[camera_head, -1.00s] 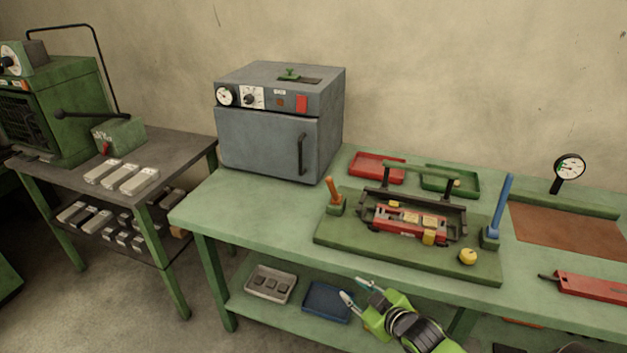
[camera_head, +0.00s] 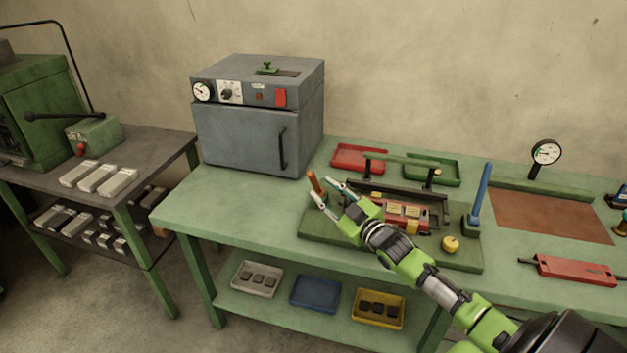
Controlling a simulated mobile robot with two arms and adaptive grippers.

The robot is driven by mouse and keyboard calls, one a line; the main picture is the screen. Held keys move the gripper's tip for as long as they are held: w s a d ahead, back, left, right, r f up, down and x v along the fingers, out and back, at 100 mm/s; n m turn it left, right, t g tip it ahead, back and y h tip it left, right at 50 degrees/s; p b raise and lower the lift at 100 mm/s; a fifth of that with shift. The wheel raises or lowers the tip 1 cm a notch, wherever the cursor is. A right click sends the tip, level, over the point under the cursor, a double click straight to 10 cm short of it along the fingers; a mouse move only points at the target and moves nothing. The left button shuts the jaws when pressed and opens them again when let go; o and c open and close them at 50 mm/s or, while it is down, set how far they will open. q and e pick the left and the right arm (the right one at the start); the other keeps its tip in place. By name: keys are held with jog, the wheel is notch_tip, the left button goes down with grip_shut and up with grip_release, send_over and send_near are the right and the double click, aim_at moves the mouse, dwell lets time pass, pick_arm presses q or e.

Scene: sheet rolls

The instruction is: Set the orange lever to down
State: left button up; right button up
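The orange lever (camera_head: 313,182) stands nearly upright, leaning a little left, at the left end of the green fixture board (camera_head: 460,259) on the table. My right gripper (camera_head: 322,190) is at the lever with its two fingertips apart, one in front of it and one to its right. I cannot tell whether a finger touches it. The gripper hides the lever's base and part of the board. My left gripper is not in view.
A blue lever (camera_head: 481,194) stands at the board's right, near a yellow knob (camera_head: 450,243). A red device (camera_head: 403,213) sits mid-board, partly behind my arm. A grey oven (camera_head: 247,140) stands at the back left. Bare table lies left of the board.

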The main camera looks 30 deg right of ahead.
aim_at(316, 183)
jog(key=w, duration=0.6)
jog(key=shift+a, duration=0.1)
grip_shut()
